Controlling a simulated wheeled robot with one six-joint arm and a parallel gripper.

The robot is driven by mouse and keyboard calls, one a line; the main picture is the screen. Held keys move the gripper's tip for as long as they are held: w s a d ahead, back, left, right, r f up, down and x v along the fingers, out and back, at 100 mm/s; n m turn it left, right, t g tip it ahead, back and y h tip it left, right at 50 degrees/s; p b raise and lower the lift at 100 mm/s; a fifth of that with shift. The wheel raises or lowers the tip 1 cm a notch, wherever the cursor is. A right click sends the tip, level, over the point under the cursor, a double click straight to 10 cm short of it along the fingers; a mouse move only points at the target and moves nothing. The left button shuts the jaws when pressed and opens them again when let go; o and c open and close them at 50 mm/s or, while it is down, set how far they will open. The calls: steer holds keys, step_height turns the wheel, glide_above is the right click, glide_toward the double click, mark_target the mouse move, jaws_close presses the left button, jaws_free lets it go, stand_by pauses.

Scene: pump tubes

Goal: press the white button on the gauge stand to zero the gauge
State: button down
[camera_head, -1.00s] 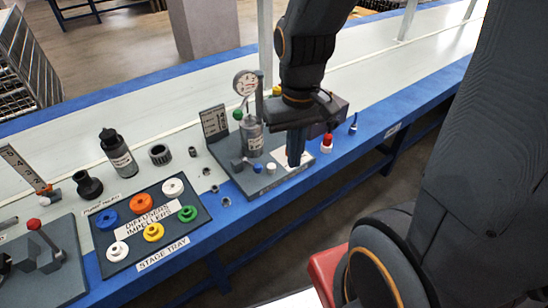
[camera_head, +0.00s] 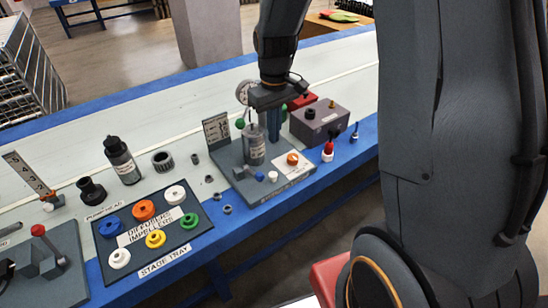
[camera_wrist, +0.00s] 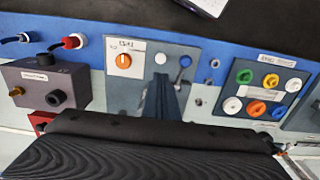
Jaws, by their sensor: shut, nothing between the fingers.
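The gauge stand (camera_head: 246,186) is a grey base on the bench with a grey cylinder (camera_head: 254,146) and a round dial gauge (camera_head: 242,92) partly hidden behind my arm. The white button (camera_head: 273,177) is on the base's front part, between a blue knob (camera_head: 259,176) and an orange knob (camera_head: 292,159). In the wrist view the white button (camera_wrist: 161,58) lies just beyond the fingertips, between the orange knob (camera_wrist: 123,60) and blue knob (camera_wrist: 185,61). My gripper (camera_head: 274,137) is shut and empty, pointing down above the stand beside the cylinder, apart from the button.
A purple-grey box (camera_head: 322,120) and a red-and-white part (camera_head: 328,150) stand right of the gauge stand. The stage tray (camera_head: 190,234) with several coloured rings is at the left. Small metal fittings lie between tray and stand. The bench's blue front edge is close.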

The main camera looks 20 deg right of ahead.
mark_target(274, 175)
step_height(274, 175, down, 14)
steer(key=shift+r+p, duration=0.1)
steer(key=shift+p, duration=0.6)
step_height(274, 175, down, 2)
steer(key=shift+s+f+b, duration=0.1)
steer(key=shift+f+b, duration=0.05)
steer(key=shift+b, duration=0.3)
steer(key=shift+s, duration=0.15)
steer(key=shift+f, duration=0.2)
stand_by(0.4)
steer(key=shift+r+p, duration=0.5)
steer(key=shift+r, duration=0.1)
step_height(274, 175, up, 14)
steer(key=p, duration=0.1)
steer(key=shift+w+f, duration=0.2)
steer(key=shift+w, duration=0.1)
stand_by(0.7)
